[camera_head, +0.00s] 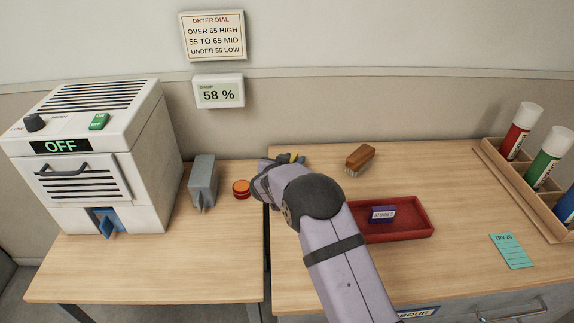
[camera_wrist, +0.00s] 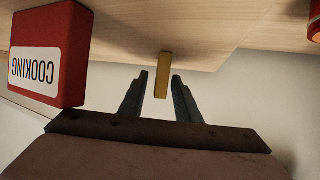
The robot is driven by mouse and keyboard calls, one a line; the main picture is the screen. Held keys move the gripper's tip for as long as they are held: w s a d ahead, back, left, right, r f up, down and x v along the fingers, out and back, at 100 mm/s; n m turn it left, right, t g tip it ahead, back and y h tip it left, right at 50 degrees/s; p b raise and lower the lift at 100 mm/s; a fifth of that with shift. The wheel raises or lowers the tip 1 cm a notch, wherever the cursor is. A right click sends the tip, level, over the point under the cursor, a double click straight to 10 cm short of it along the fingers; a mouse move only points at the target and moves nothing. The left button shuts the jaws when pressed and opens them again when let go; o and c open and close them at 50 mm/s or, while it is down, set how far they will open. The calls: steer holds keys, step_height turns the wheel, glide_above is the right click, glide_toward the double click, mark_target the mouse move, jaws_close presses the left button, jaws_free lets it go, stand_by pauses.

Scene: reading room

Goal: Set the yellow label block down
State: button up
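The yellow label block (camera_wrist: 161,78) shows edge-on between the two dark fingers of my gripper (camera_wrist: 160,88) in the wrist view. A gap shows on each side of it, so the fingers look open around it. The block's far end meets the wooden tabletop in that picture; firm contact is hard to tell. In the head view only a small yellow bit of it (camera_head: 293,157) shows beside my gripper (camera_head: 299,160), near the back left of the right table. The arm hides the rest. A red block labelled COOKING (camera_wrist: 45,58) stands close by in the wrist view.
A red tray (camera_head: 412,232) holds a purple STORIES block (camera_head: 383,215). A wooden brush (camera_head: 360,156) lies right of my gripper. An orange-red round item (camera_head: 241,188), a grey device (camera_head: 202,180) and a dryer reading OFF (camera_head: 95,160) stand left. A bottle rack (camera_head: 500,170) stands far right.

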steer(key=b+v, duration=0.3)
steer(key=v, duration=0.9)
steer(key=shift+r, duration=0.1)
steer(key=s+d+g+p, duration=0.1)
steer(key=s+d+g, duration=0.1)
steer(key=d, duration=0.3)
steer(key=s+d+r+g+p, duration=0.1)
steer(key=s+d+g+p, duration=0.1)
steer(key=d, duration=0.3)
steer(key=s+d+g+h+p, duration=0.1)
steer(key=s+d+g+p, duration=0.1)
steer(key=s+d, duration=0.2)
steer(key=shift+s+d+r+m+g, duration=0.1)
steer(key=shift+d+r+m+g, duration=0.1)
steer(key=shift+d, duration=0.15)
steer(key=shift+s+d+r+m+g, duration=0.1)
steer(key=shift+d+m, duration=0.1)
steer(key=shift+d, duration=0.15)
steer(key=s+a+r+n+g+y+p, duration=0.1)
steer(key=s+n+g+y+p, duration=0.1)
steer(key=s, duration=1.2)
steer(key=s+a+r+n+g+y+p, duration=0.1)
steer(key=s+p, duration=0.5)
steer(key=s, duration=0.8)
steer(key=shift+a+r+n+g+y+p, duration=0.4)
steer(key=shift+a+n+g+y, duration=0.15)
steer(key=shift+n+g+y, duration=0.75)
steer(key=shift+s+y, duration=0.15)
steer(key=shift+y, duration=0.15)
